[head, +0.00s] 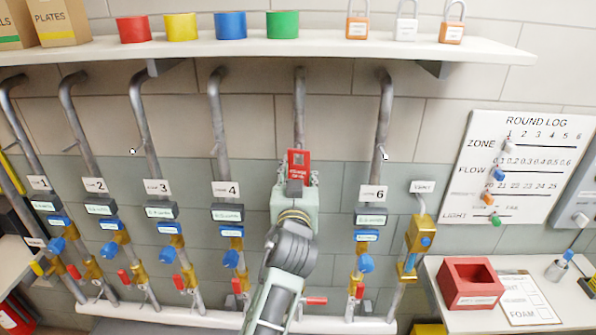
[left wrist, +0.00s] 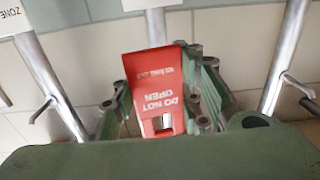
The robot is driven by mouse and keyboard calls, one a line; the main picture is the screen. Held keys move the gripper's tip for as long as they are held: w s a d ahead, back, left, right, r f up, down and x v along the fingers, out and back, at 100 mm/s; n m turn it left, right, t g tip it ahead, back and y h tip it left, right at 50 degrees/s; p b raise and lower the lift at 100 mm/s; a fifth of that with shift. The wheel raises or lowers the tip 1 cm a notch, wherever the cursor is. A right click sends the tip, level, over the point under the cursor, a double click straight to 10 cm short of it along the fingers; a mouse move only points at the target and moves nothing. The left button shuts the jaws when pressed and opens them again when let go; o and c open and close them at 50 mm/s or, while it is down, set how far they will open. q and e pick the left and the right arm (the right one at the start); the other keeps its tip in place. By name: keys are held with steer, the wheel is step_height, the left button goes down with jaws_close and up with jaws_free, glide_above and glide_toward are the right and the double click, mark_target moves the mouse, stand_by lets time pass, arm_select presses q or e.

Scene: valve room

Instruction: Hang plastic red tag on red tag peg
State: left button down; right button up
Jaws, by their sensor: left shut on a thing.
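The red plastic tag (head: 299,158) is in my left gripper (head: 297,185), in front of the grey pipe between the ZONE 4 and ZONE 6 pipes. In the left wrist view the tag (left wrist: 150,92) shows upside-down white "DO NOT OPEN" lettering and a small opening. The left gripper (left wrist: 163,108) is shut on it, with a finger on each side. Short pegs stick out from neighbouring pipes, such as the ZONE 3 peg (head: 134,151) and the ZONE 6 peg (head: 384,155). No peg shows on the pipe behind the tag; the tag and gripper cover that part.
A white shelf (head: 330,48) with coloured rings and padlocks runs above the pipes. Blue-handled valves (head: 231,259) stand below on both sides of my arm. A red box (head: 470,284) sits on the right-hand table near the round log board (head: 520,170).

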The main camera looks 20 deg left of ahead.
arm_select(q)
steer(key=shift+v, duration=2.15)
steer(key=shift+d+f, duration=0.1)
steer(key=shift+f, duration=0.05)
